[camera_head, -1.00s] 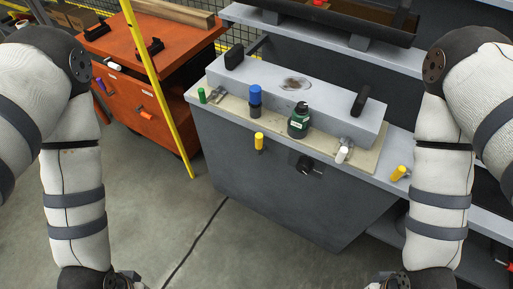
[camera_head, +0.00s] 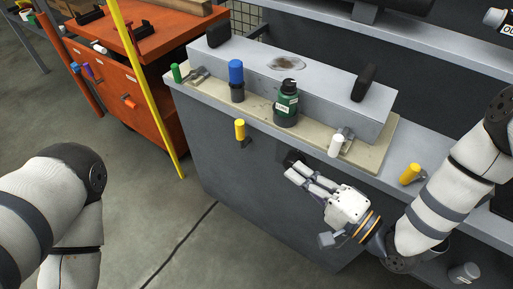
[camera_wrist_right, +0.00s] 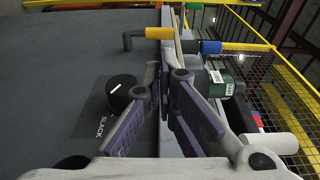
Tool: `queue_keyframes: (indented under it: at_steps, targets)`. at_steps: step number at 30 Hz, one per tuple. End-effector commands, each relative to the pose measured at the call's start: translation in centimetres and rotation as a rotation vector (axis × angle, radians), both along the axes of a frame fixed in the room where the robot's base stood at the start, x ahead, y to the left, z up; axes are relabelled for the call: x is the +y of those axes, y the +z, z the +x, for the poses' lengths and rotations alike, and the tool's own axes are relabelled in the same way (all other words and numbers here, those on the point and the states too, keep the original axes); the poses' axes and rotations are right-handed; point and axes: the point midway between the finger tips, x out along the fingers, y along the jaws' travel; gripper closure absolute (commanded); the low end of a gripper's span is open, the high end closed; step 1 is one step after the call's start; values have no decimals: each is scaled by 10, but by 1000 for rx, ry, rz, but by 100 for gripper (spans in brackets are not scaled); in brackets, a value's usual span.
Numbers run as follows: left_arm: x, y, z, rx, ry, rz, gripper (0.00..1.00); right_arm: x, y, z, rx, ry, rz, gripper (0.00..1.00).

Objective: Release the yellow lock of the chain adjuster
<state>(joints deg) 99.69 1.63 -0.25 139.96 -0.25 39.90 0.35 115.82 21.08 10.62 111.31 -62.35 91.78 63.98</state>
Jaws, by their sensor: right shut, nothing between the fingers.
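A yellow handle (camera_head: 240,129) on a bent metal pin sticks out of the grey cabinet's front, just under the worktop. It also shows in the right wrist view (camera_wrist_right: 160,33), lying level at the top of the picture. A black round knob (camera_wrist_right: 125,91) sits beside it on a panel marked SLACK; in the head view the knob (camera_head: 292,158) is partly behind my fingers. My right gripper (camera_head: 298,174) is shut and empty in front of the cabinet, close to the knob and to the right of the yellow handle. My left gripper is out of view.
A second yellow handle (camera_head: 410,173) stands further right. On the worktop are a green bottle (camera_head: 286,104), a blue-capped cylinder (camera_head: 236,80), a green handle (camera_head: 176,72) and a white handle (camera_head: 336,145). A yellow post (camera_head: 146,90) stands left; the floor between is clear.

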Motion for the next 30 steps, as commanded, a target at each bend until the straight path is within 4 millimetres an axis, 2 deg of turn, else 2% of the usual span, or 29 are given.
queue_keyframes:
  at_steps: [9, 13, 24, 30]
  targets:
    - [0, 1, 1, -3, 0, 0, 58, 1, 5, 2, -8, 3, 16, 100]
    - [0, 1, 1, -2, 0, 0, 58, 9, 5, 10, -9, 5, 14, 100]
    - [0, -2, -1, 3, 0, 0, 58, 63, 5, 68, -10, 5, 13, 100]
    - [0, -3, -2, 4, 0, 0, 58, 86, 4, 93, -6, 4, 12, 100]
